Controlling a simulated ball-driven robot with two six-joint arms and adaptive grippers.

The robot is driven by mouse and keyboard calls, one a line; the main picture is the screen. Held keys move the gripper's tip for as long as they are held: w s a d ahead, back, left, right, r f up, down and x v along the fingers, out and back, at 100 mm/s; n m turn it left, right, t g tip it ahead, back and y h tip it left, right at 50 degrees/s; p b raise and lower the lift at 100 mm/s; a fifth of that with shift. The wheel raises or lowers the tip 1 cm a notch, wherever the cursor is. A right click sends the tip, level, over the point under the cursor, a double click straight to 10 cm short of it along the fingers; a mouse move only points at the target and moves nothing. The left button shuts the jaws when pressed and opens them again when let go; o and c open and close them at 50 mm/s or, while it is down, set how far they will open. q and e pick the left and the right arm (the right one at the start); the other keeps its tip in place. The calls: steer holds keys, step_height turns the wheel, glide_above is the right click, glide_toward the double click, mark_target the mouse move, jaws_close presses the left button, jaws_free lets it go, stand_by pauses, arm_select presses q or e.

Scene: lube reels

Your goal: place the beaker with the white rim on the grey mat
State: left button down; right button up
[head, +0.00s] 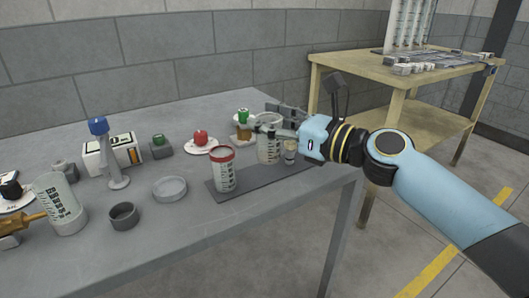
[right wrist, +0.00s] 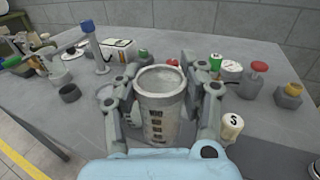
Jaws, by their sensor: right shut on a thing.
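A clear graduated beaker with a pale, whitish rim (head: 268,150) is upright in my right gripper (head: 270,125), over the far right part of the grey mat (head: 240,191). In the right wrist view the beaker (right wrist: 160,112) stands between the two fingers of my right gripper (right wrist: 160,90), which are shut on its sides. I cannot tell whether its base touches the mat. A beaker with a red rim (head: 224,170) stands on the left part of the mat. My left gripper is not in view.
A small jar (head: 290,153) stands close to the right of the held beaker. Another graduated beaker (head: 62,205), a shallow dish (head: 169,189) and a dark cup (head: 123,215) are to the left. Red-topped (head: 200,140) and green-topped (head: 243,117) items stand behind the mat.

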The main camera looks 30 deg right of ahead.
steer(key=w+f+b, duration=0.1)
steer(key=f, duration=0.1)
steer(key=w+f+b, duration=0.1)
steer(key=w+f, duration=0.1)
steer(key=w+f+b, duration=0.1)
steer(key=f, duration=0.1)
steer(key=shift+w+f+b, duration=0.35)
steer(key=shift+f+b, duration=0.05)
steer(key=shift+f, duration=0.1)
steer(key=shift+f, duration=0.1)
steer(key=o, duration=1.2)
